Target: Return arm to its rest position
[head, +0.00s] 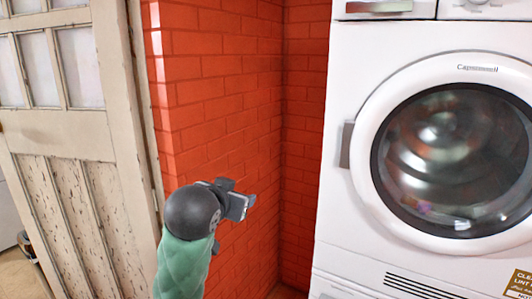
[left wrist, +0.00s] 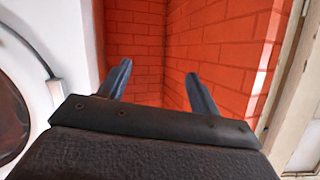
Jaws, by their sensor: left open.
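My left arm (head: 184,262), with a green sleeve and a dark grey wrist, comes up from the bottom of the head view, left of the middle. Its left gripper (head: 247,203) points right, in front of the red brick corner. In the left wrist view, the two fingers of my left gripper (left wrist: 157,70) stand apart with nothing between them, with brick wall beyond. My right gripper is not in view.
A white washing machine (head: 335,180) with a round glass door (head: 455,160) stands at the right. A worn cream door (head: 65,130) is at the left. The red brick wall (head: 220,90) forms a corner between them. No object stands in front of the corner.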

